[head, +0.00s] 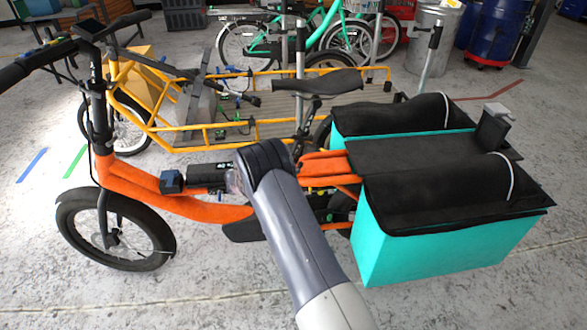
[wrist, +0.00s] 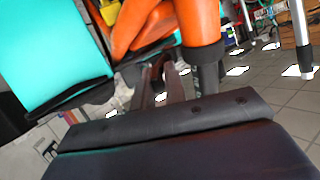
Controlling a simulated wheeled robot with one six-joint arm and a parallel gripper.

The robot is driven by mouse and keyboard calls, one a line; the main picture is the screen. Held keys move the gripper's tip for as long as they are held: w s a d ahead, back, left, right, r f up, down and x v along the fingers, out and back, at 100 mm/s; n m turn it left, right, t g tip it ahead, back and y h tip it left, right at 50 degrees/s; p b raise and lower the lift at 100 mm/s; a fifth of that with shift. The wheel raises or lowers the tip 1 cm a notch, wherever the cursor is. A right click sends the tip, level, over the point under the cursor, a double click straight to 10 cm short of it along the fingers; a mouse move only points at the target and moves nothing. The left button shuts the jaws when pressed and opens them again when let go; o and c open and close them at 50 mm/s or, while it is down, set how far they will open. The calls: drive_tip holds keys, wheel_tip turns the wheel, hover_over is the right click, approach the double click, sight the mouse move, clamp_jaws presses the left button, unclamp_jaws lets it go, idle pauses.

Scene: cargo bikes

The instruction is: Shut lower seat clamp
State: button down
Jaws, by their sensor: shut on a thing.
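The orange cargo bike (head: 135,185) stands upright, with its black saddle (head: 318,84) above the orange frame. In the head view my own arm covers my gripper and the seat clamp area. In the wrist view, the orange seat tube (wrist: 198,18) comes in from the top. A black collar, the seat clamp (wrist: 203,52), is around its end, with a dark post continuing below. My gripper (wrist: 163,72) has its dark fingers close together just left of this collar. They are shut on the clamp's lever, which is small and mostly hidden between the fingertips.
Teal panniers (head: 430,240) with black covers flank the bike's rear. A yellow cargo bike (head: 200,137) stands close behind. Silver posts with black tops and a green bike (head: 330,30) are farther back. The floor at front left is clear.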

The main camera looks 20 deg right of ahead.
drive_tip(key=g, duration=0.1)
drive_tip(key=w+m+g, duration=0.1)
drive_tip(key=m+g, duration=0.1)
drive_tip(key=shift+w+a+r+h+b, duration=0.25)
drive_tip(key=shift+h+b, duration=0.05)
drive_tip(key=shift+b, duration=0.05)
drive_tip(key=shift+r+g, duration=0.1)
drive_tip(key=shift+g, duration=0.2)
drive_tip(key=c, duration=1.5)
unclamp_jaws()
drive_tip(key=p+v, duration=0.1)
drive_tip(key=v, duration=0.9)
drive_tip(key=shift+a+r, duration=0.1)
drive_tip(key=shift+a, duration=0.2)
